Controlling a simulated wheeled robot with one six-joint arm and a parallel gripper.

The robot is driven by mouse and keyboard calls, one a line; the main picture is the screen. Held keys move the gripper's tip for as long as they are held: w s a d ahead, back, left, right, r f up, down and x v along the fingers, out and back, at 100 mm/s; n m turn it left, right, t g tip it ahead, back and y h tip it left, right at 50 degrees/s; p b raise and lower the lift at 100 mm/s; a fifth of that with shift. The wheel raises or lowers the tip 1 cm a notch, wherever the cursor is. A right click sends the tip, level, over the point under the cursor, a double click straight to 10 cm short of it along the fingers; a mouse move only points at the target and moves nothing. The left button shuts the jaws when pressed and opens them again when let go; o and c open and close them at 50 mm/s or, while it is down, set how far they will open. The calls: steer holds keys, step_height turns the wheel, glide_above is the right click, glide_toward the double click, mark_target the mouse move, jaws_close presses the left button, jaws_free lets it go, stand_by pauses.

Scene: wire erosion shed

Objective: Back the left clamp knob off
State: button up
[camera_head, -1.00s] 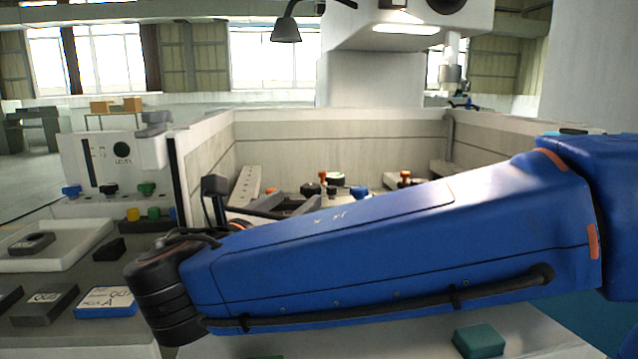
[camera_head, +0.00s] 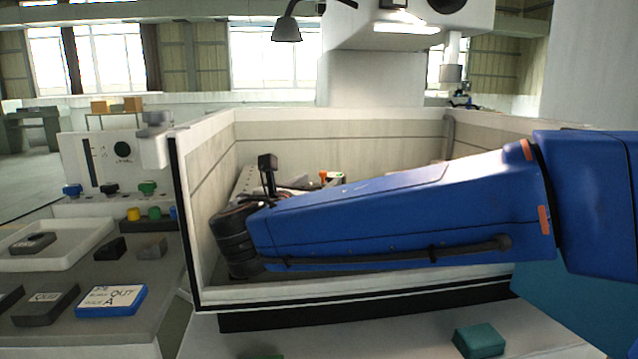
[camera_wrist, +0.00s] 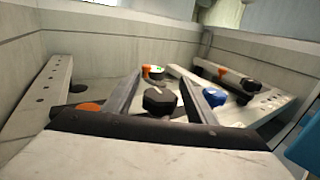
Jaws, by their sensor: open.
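In the wrist view, a black faceted knob (camera_wrist: 160,101) stands between the two fingers of my gripper (camera_wrist: 163,88). The fingers are spread apart, with visible room on both sides of the knob, and I see no contact. This looks like the left clamp's knob. A blue knob (camera_wrist: 214,97) sits just right of the right finger. A second black knob (camera_wrist: 250,85) is farther right on a rail. In the head view, my blue arm hides the knobs and gripper; an orange piece (camera_head: 323,176) shows above it.
The light-walled tank (camera_head: 330,135) surrounds the clamps; its front rim (camera_head: 340,298) lies below my arm. A perforated rail (camera_wrist: 45,92) runs along its left side. A machine head (camera_head: 405,28) hangs above. A tray (camera_head: 60,262) and blocks stand on the left bench.

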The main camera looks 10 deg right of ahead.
steer(key=shift+w+d, duration=0.3)
steer(key=shift+w, duration=0.15)
steer(key=shift+c, duration=0.6)
steer(key=c, duration=0.9)
steer(key=shift+a+n+t+y, duration=0.1)
steer(key=shift+n+t+y, duration=0.25)
steer(key=shift+y, duration=0.25)
steer(key=shift+w+a+n+t+y, duration=0.15)
steer(key=shift+a+n+y, duration=0.3)
steer(key=shift+n+y, duration=1.15)
steer(key=shift+a+n+t+y, duration=0.3)
steer(key=shift+n+y, duration=0.6)
steer(key=shift+y, duration=1.3)
steer(key=shift+w+a+n+t+y, duration=0.1)
steer(key=shift+a+n+y, duration=0.45)
steer(key=shift+n+y, duration=1.05)
steer(key=shift+s+a+n+y, duration=0.1)
steer(key=shift+a+n+y, duration=0.15)
steer(key=shift+y, duration=0.95)
